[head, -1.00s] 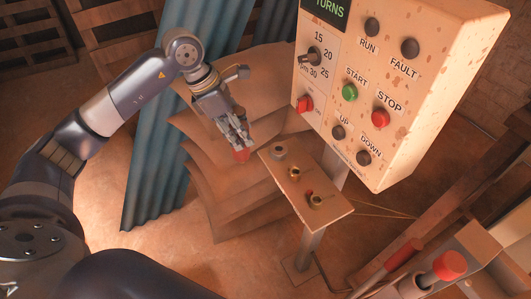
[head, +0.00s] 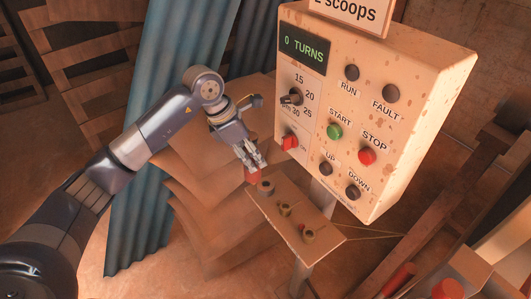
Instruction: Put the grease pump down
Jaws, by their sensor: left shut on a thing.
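My left gripper (head: 252,160) is shut on a small red object (head: 253,177), which looks like the grease pump; the fingers hide its upper part. It is at the far left end of the small tilted-looking shelf (head: 262,209), beside a grey round piece (head: 266,187). I cannot tell whether the red object touches the shelf. My right gripper is not in view.
Two brass-coloured fittings (head: 308,236) stand along the shelf, with a small red bit between them. The control box (head: 310,115) with buttons and a "0 TURNS" display rises just behind.

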